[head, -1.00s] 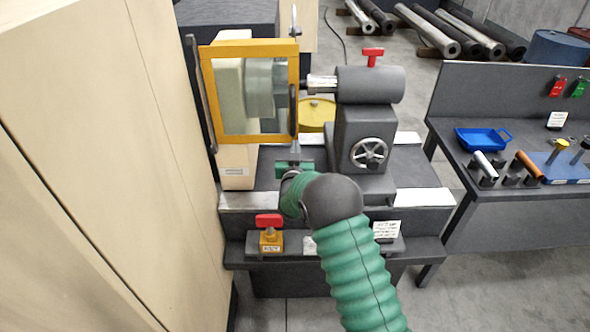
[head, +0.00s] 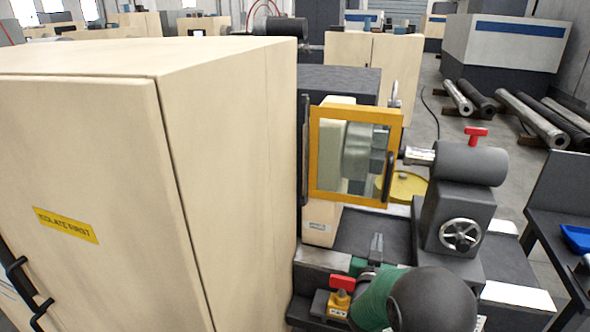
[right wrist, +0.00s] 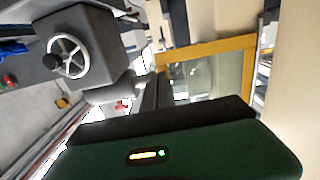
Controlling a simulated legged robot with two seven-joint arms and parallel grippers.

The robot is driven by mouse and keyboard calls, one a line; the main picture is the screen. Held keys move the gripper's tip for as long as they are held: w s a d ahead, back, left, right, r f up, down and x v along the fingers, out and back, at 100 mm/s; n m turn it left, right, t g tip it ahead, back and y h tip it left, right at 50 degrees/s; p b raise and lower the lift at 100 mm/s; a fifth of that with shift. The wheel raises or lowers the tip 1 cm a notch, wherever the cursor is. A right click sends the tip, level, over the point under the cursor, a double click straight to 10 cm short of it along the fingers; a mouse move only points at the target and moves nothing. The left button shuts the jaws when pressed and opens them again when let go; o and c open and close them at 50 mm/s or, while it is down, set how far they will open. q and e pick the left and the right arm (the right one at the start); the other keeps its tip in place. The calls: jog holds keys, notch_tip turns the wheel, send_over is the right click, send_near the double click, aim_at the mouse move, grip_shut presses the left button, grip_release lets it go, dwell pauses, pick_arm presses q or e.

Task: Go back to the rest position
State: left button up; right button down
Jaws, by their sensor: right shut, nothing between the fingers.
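My right gripper (head: 376,242) is shut and empty. It points up and away from me over the dark bed of the lathe-like machine, below the yellow-framed guard (head: 355,155) and left of the tailstock (head: 462,205). My green and dark right arm comes in from the bottom. In the right wrist view the dark fingers (right wrist: 156,92) show above my green gripper body, with the yellow guard frame (right wrist: 205,50) beyond them. They look clear of the guard and tailstock. My left gripper is not in view.
A large cream cabinet (head: 235,180) stands close on the left. A red-handled yellow block (head: 338,303) sits just left of my wrist. A handwheel (head: 460,235) is on the tailstock. A dark bench (head: 560,225) is at right, with grey floor between.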

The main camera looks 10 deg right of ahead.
jog(key=s+a+f+n+g+y, duration=0.2)
jog(key=s+a+f+y, duration=0.15)
jog(key=a, duration=0.25)
jog(key=s+a+f+n+g+y, duration=0.1)
jog(key=s+a+f+g+y, duration=0.1)
jog(key=s+a+f+y, duration=0.3)
jog(key=s+a+f+n+g, duration=0.1)
jog(key=s+a+g, duration=0.3)
jog(key=s, duration=0.5)
jog(key=s+a+f+n+g+y, duration=0.1)
jog(key=s+a+f+n+g, duration=0.1)
jog(key=s, duration=0.8)
jog(key=shift+s+a+f+n+g, duration=0.3)
jog(key=shift+a+f+g, duration=0.3)
jog(key=shift+a+g, duration=0.45)
jog(key=shift+d, duration=0.35)
jog(key=shift+a, duration=0.1)
